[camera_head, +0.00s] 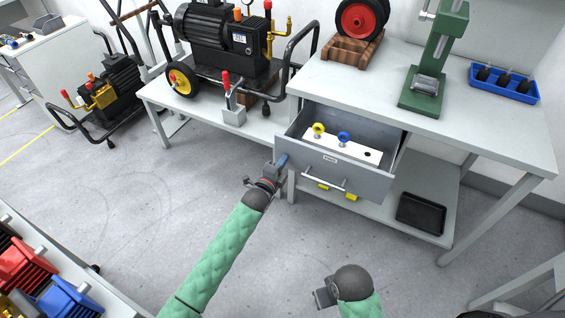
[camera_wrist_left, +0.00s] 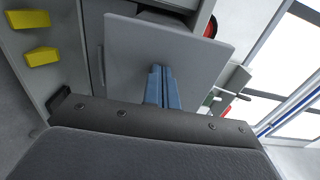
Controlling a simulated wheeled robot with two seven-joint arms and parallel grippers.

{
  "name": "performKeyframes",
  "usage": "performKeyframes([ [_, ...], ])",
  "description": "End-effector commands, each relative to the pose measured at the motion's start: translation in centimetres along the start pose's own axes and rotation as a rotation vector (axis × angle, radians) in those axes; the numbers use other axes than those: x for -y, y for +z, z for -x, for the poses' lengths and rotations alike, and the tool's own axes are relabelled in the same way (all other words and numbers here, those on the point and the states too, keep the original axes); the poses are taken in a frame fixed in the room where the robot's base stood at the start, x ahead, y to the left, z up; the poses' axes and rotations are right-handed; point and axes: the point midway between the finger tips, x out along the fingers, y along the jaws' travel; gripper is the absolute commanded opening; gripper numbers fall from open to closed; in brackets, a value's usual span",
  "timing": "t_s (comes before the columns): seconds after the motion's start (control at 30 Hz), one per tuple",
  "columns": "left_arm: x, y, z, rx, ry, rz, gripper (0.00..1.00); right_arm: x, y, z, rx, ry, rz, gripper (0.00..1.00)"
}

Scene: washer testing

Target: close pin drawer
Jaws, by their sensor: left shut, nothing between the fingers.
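The grey pin drawer (camera_head: 345,172) is pulled out of the workbench, with a bar handle (camera_head: 324,179) and a small label on its front. Inside lies a white plate (camera_head: 358,150) with a yellow-topped pin (camera_head: 318,129) and a blue-topped pin (camera_head: 344,138). My left gripper (camera_head: 281,161) is at the left end of the drawer front. Its blue fingers (camera_wrist_left: 162,88) are shut and empty against the view of a grey panel (camera_wrist_left: 185,60); I cannot tell whether they touch it. My right gripper (camera_head: 323,298) is low, in front of the bench, its fingers unclear.
Yellow tabs (camera_head: 351,197) show under the drawer, and a black tray (camera_head: 421,214) lies on the lower shelf. A green press (camera_head: 432,65) and blue tray (camera_head: 504,82) stand on the bench (camera_head: 500,130). A pump (camera_head: 217,45) is to the left. The floor in front is clear.

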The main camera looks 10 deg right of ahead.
Motion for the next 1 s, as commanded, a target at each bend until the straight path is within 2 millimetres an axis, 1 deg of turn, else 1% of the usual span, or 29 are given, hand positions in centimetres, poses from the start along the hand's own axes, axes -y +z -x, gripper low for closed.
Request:
performKeyframes([
  [0.27, 0.0, 0.0, -0.2, 0.0, 0.0, 0.0, 0.0, 0.0, -0.1, -0.1, -0.001, -0.001, 0.0, 0.4],
  [0.37, -0.1, 0.0, -0.8, 0.0, -0.001, -0.001, 0.0, 0.1, -0.1, -0.2, -0.002, -0.003, 0.0, 0.4],
  [0.47, -0.2, 0.0, -1.7, 0.0, -0.001, -0.002, 0.0, 0.2, -0.1, 0.1, -0.008, -0.006, 0.002, 0.4],
  [0.63, -0.2, 0.0, -4.3, 0.0, -0.003, -0.001, 0.0, 0.7, -0.1, 1.0, -0.034, -0.017, 0.007, 0.4],
  [0.73, -0.3, 0.1, -6.2, 0.0, -0.003, -0.002, 0.0, 1.2, -0.1, 1.1, -0.054, -0.03, 0.011, 0.4],
  [0.77, -0.3, 0.1, -6.8, 0.0, -0.002, -0.001, 0.0, 1.6, -0.1, 0.8, -0.061, -0.038, 0.016, 0.4],
  [0.8, -0.3, 0.0, -7.5, 0.0, -0.002, -0.001, 0.0, 2.3, -0.2, 0.0, -0.073, -0.051, 0.027, 0.4],
  [1.0, -0.4, 0.0, -11.3, -0.001, -0.002, -0.001, 0.0, 3.9, -1.2, -3.1, -0.136, -0.091, 0.046, 0.4],
])
